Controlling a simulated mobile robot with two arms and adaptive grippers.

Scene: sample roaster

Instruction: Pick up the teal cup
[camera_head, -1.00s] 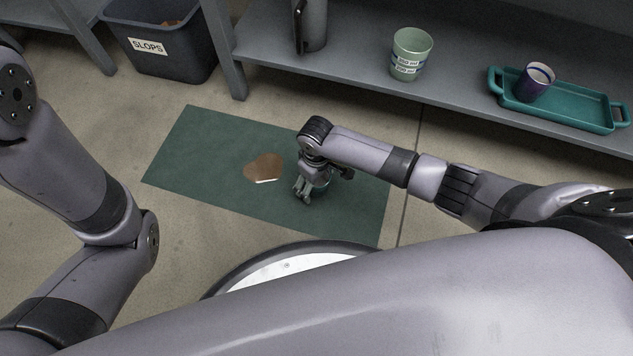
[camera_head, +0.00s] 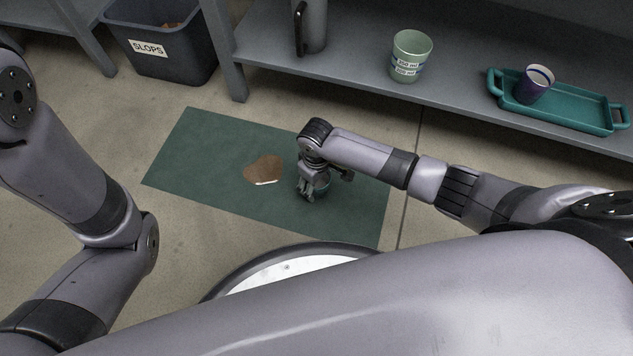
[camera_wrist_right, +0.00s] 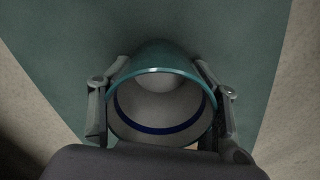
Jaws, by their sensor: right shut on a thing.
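The teal cup (camera_wrist_right: 158,53) fills the middle of the right wrist view, its mouth towards the camera. It has a teal rim and outside, and a pale inside with a dark blue band. The fingers of my right gripper (camera_wrist_right: 161,113) press on its two opposite sides, so the gripper is shut on it. In the head view my right gripper (camera_head: 308,190) points down low over the green mat (camera_head: 215,140) and mostly hides the cup. Whether the cup touches the mat cannot be told. My left arm shows at the left, but its gripper is out of view.
A brown spill (camera_head: 263,168) lies on the mat, left of my right gripper. Behind, a grey shelf (camera_head: 350,65) holds a pale green measuring cup (camera_head: 411,50) and a teal tray (camera_head: 570,116) with a purple cup (camera_head: 535,85). A dark slops bin (camera_head: 180,65) stands at the back left.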

